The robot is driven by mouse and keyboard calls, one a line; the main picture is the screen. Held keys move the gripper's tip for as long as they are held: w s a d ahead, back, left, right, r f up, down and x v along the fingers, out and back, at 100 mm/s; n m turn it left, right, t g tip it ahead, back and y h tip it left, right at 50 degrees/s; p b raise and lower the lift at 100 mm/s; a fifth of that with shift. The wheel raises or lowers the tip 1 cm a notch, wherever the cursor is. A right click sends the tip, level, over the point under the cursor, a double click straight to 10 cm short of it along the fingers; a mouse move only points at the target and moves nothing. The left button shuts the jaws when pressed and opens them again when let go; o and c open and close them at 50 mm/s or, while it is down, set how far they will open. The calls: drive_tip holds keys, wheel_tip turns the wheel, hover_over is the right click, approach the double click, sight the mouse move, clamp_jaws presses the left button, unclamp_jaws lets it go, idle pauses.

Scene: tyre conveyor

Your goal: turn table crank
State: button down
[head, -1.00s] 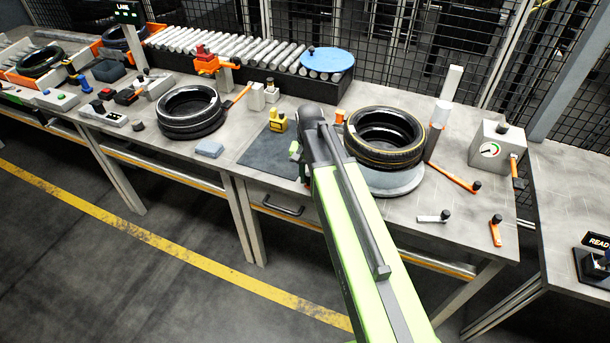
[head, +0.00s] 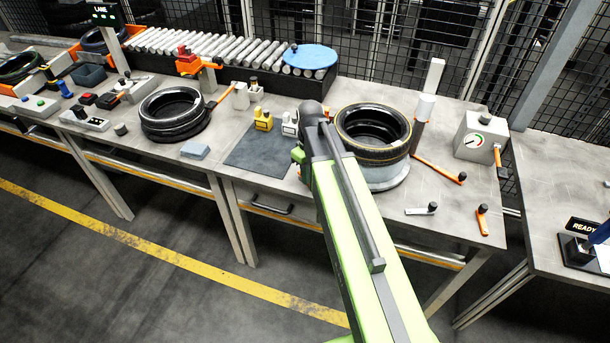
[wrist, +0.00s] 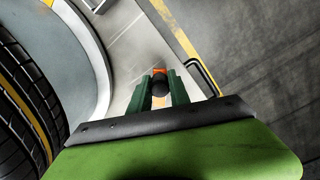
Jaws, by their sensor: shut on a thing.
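In the wrist view, a black crank knob (wrist: 160,87) with a bit of orange behind it sits between the two green fingers of my gripper (wrist: 159,78). The fingers are shut on the knob. The rest of the crank is hidden by the fingers and the knob. In the head view, my gripper (head: 299,156) shows only as a small green part left of my arm, and the crank it holds is hidden. The round grey turntable (head: 390,184) carries a black tyre (head: 373,150) with a yellow line, right of my arm.
Several loose levers lie right of the turntable: a long orange one (head: 438,169), a grey one (head: 420,211) and a short orange one (head: 483,222). A gauge box (head: 481,136) stands at the back right. A second tyre (head: 174,118) and a dark mat (head: 262,152) are to the left.

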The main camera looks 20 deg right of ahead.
drive_tip(key=n, duration=0.1)
drive_tip(key=d+n, duration=0.1)
drive_tip(key=n, duration=0.1)
drive_tip(key=shift+w+d+n, duration=0.3)
drive_tip(key=shift+w, duration=0.05)
drive_tip(key=n, duration=0.1)
drive_tip(key=w+d+n, duration=0.1)
drive_tip(key=n, duration=0.1)
drive_tip(key=shift+n, duration=0.3)
drive_tip(key=n, duration=0.1)
drive_tip(key=w+d+n, duration=0.1)
drive_tip(key=n, duration=0.1)
drive_tip(key=shift+w+n, duration=0.2)
drive_tip(key=shift+n, duration=0.1)
drive_tip(key=shift+w+n, duration=0.35)
drive_tip(key=shift+n, duration=0.55)
drive_tip(key=shift+w+n, duration=0.3)
drive_tip(key=shift+n, duration=0.6)
drive_tip(key=c, duration=1.2)
unclamp_jaws()
drive_tip(key=shift+r, duration=0.1)
